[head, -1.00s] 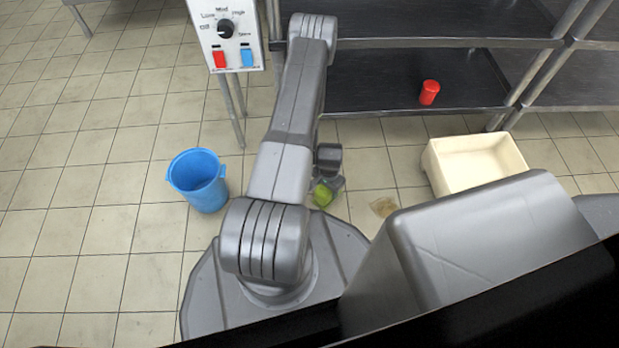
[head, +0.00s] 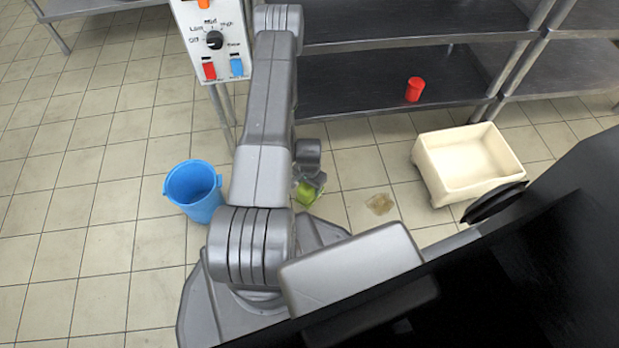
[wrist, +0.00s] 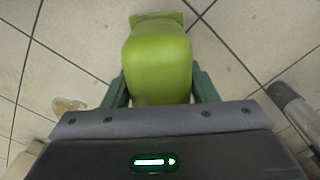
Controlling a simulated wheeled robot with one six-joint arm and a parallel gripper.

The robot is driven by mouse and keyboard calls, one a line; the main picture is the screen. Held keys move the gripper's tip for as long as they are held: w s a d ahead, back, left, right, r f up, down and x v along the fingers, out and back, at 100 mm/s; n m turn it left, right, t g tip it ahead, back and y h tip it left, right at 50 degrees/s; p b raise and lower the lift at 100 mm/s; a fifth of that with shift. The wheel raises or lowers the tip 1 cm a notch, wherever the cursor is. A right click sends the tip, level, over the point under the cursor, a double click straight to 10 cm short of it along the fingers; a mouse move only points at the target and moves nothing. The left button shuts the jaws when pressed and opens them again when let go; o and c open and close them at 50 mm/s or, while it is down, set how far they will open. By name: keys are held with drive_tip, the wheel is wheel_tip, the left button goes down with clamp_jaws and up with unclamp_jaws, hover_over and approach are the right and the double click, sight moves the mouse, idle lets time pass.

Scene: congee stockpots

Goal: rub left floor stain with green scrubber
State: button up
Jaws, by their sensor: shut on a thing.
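My gripper (head: 314,182) is shut on the green scrubber (head: 307,192), low over the tiled floor to the left of a brown stain (head: 380,204). In the wrist view the scrubber (wrist: 157,60) sits between the two dark green fingers (wrist: 160,90) and points away from the palm. A tan stain (wrist: 68,105) shows on the floor at the left of the wrist view, apart from the scrubber. Only one stain shows in the head view. I cannot tell whether the scrubber touches the floor.
A blue bucket (head: 193,190) stands on the floor at left. A cream tub (head: 431,172) stands right of the stain. A steel shelf (head: 360,85) with a red canister (head: 414,89) is behind, beside a control panel (head: 212,42). The floor at far left is clear.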

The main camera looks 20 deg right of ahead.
drive_tip(key=shift+r+p, duration=0.75)
drive_tip(key=shift+r, duration=1.05)
